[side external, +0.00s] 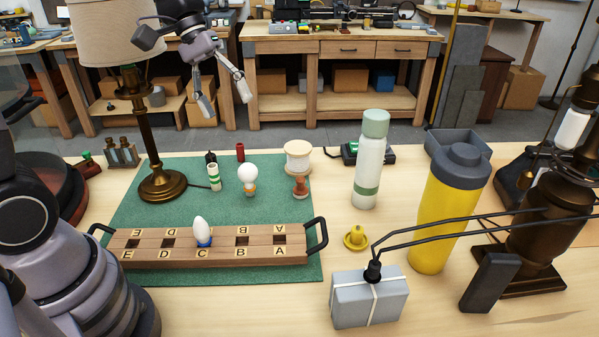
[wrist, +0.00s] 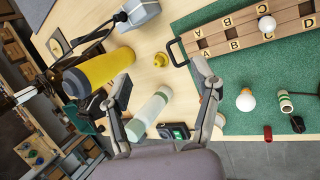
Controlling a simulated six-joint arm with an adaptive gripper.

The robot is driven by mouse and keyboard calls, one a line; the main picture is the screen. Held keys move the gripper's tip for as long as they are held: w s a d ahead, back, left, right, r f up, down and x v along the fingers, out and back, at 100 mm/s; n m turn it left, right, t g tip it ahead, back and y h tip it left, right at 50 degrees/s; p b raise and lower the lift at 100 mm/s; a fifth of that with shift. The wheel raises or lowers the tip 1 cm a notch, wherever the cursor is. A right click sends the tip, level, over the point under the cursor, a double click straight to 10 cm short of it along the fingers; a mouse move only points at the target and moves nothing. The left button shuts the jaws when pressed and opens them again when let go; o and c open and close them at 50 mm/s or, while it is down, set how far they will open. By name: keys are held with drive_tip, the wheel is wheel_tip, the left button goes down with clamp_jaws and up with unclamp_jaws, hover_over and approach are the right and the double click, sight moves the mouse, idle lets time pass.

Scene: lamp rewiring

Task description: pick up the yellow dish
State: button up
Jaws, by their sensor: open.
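The yellow dish (side external: 356,241) is small and round and sits on the bare wooden table. A yellow knob-like piece stands in its middle; I cannot tell if it is part of the dish. It lies right of the wooden lettered tray and behind the grey box. In the wrist view the dish (wrist: 160,61) shows beyond my fingertips, between their directions. My gripper (side external: 224,100) is open and empty, high above the far side of the table, well away from the dish. Its spread fingers also show in the wrist view (wrist: 157,86).
A yellow bottle (side external: 446,215) stands right of the dish, and a pale green-capped bottle (side external: 368,170) behind it. A grey box (side external: 368,299) with black cables is in front. The lettered tray (side external: 150,262) with handles lies left, on a green mat (side external: 130,220).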

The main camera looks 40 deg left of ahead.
drive_tip(key=w+d+f+n+g+h, duration=0.15)
drive_tip(key=w+f+n+h, duration=0.35)
drive_tip(key=w+f, duration=0.7)
drive_tip(key=n+t+h, duration=0.3)
drive_tip(key=n+t, duration=0.1)
drive_tip(key=n, duration=0.5)
approach(356, 226)
drive_tip(key=d, duration=0.3)
drive_tip(key=shift+w+d+f+g, duration=0.1)
drive_tip(key=shift+w+f+g, duration=0.05)
drive_tip(key=shift+f+g, duration=0.1)
drive_tip(key=x, duration=0.5)
drive_tip(key=shift+w+d, duration=0.1)
drive_tip(key=shift+d, duration=0.25)
clamp_jaws()
